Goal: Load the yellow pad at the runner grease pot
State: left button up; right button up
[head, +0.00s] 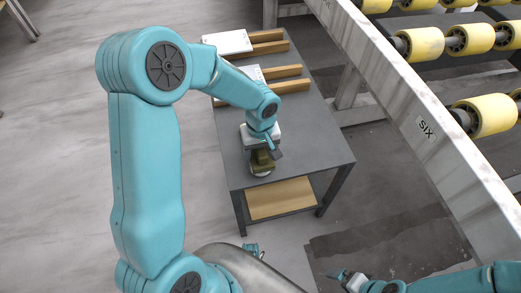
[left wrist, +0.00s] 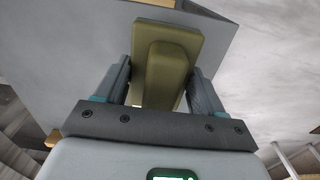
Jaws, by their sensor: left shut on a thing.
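The yellow pad (head: 261,164), dull olive-yellow, is in my left gripper (head: 266,150) near the front edge of the grey table. In the left wrist view, the pad (left wrist: 166,75) shows as a flat block with a raised grip, and the fingers of my left gripper (left wrist: 164,88) stand on either side of that grip. A pale round rim, probably the runner grease pot (head: 261,174), shows just under the pad; the rest of it is hidden. I cannot tell whether pad and pot touch. My right gripper (head: 342,276) is low at the bottom, away from the table; its opening is unclear.
The grey table (head: 315,150) has bare room right of the pad. Wooden strips (head: 268,48) and white blocks (head: 228,42) lie at its back. A wooden shelf (head: 280,198) is underneath.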

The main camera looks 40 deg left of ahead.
pick_arm(q)
jog(key=shift+r+p, duration=2.2)
jog(key=shift+r, duration=1.3)
